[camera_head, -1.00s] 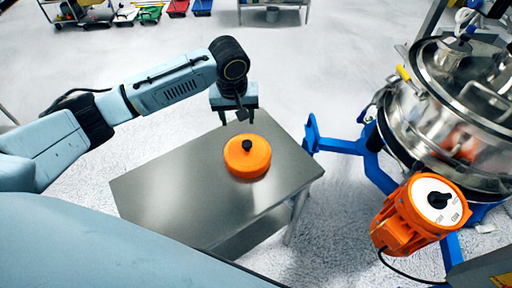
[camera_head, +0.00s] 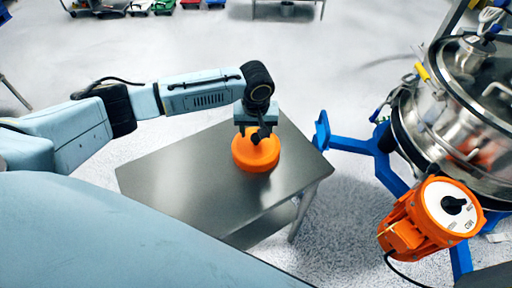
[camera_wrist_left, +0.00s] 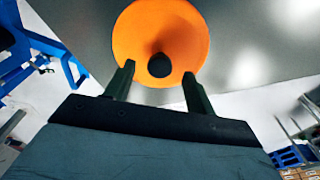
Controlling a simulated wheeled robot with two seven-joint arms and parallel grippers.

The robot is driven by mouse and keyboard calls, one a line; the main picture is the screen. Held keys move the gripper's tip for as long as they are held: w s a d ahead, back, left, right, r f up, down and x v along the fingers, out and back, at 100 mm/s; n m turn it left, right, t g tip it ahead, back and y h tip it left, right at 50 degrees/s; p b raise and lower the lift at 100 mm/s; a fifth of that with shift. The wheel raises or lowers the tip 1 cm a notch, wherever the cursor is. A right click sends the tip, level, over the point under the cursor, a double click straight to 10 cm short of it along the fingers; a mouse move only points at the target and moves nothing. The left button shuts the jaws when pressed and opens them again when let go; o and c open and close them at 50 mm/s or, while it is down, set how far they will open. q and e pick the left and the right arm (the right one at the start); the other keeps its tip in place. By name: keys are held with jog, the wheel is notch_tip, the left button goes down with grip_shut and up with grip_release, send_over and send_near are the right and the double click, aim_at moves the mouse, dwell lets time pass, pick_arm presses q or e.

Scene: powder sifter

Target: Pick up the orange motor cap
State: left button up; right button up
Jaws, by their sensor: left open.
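The orange motor cap (camera_head: 256,155) is a round disc with a black knob, lying on the metal table (camera_head: 175,195) near its back right part. In the left wrist view the cap (camera_wrist_left: 160,30) shows at the top, its black knob (camera_wrist_left: 159,65) facing the camera. My left gripper (camera_head: 258,133) is over the far side of the cap, close to the knob. In the left wrist view the two fingers (camera_wrist_left: 156,82) are apart, one on each side of the knob's line, with nothing held. Whether they touch the cap is hard to tell. My right gripper is out of view.
An orange motor (camera_head: 430,218) with a white-faced dial is mounted at the right, beside a steel sifter drum (camera_head: 455,115) on a blue frame (camera_head: 350,145). The left and front of the table top are bare. Coloured bins stand far back.

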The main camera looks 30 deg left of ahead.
pick_arm(q)
notch_tip(320, 180, down, 2)
jog(key=shift+w, duration=0.1)
grip_shut()
dwell(0.4)
